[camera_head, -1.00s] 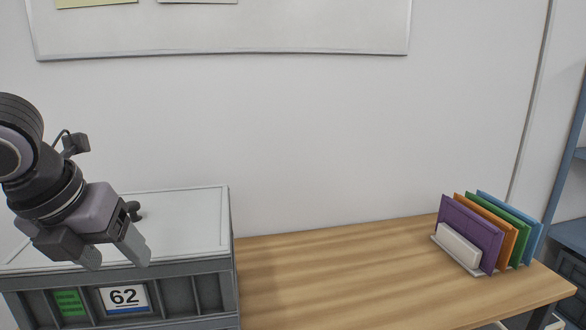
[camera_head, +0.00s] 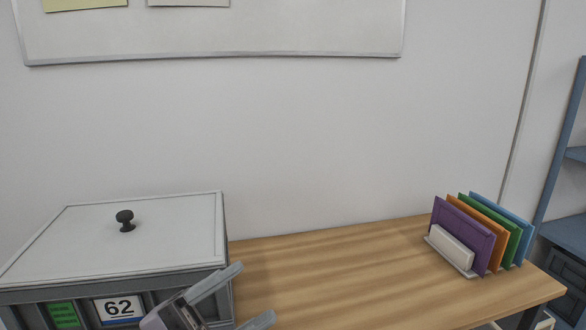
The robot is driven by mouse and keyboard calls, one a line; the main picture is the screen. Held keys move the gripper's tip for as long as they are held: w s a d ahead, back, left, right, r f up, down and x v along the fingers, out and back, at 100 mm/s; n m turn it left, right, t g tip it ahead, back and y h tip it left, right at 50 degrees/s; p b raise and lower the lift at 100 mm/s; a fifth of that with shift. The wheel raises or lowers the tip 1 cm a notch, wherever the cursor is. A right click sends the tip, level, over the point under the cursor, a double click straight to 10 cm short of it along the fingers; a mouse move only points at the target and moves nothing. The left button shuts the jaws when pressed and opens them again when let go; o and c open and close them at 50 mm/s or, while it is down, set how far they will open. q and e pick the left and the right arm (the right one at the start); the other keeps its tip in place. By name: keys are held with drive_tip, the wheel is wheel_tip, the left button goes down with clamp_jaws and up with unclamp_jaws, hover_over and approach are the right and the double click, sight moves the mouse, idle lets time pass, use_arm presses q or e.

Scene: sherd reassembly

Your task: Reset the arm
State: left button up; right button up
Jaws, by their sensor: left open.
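My left gripper (camera_head: 240,296) is low in the head view, in front of the right front corner of the grey box. Its two fingers are spread apart with nothing between them, and they point to the right. The lower finger is partly cut off by the bottom edge of the picture. My right gripper is not in view.
A wooden table (camera_head: 330,265) is mostly clear. A rack of coloured folders (camera_head: 468,232) stands at right. Blue shelving (camera_head: 566,160) is beyond.

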use_arm(q)
drive_tip(key=w+a+f+n+t+y, duration=0.1)
drive_tip(key=a+f+n+t+y, duration=0.35)
drive_tip(key=f+n+y, duration=0.35)
drive_tip(key=w+a+f+n+t+y, duration=0.2)
drive_tip(key=a+f+n+t+y, duration=0.2)
drive_tip(key=f+n+t+y, duration=0.45)
drive_tip(key=s+a+f+n+g+y, duration=0.1)
drive_tip(key=s+a+f+n+g, duration=0.1)
drive_tip(key=s+f+g, duration=0.3)
drive_tip(key=s+a+f+n+g+y+p, duration=0.1)
drive_tip(key=s+a+f+n+g+y, duration=0.1)
drive_tip(key=s+f+n+g, duration=0.3)
drive_tip(key=s+a+f, duration=0.1)
drive_tip(key=s+f, duration=0.3)
drive_tip(key=f, duration=0.5)
drive_tip(key=shift+g, duration=0.3)
drive_tip(key=shift+w+a, duration=0.1)
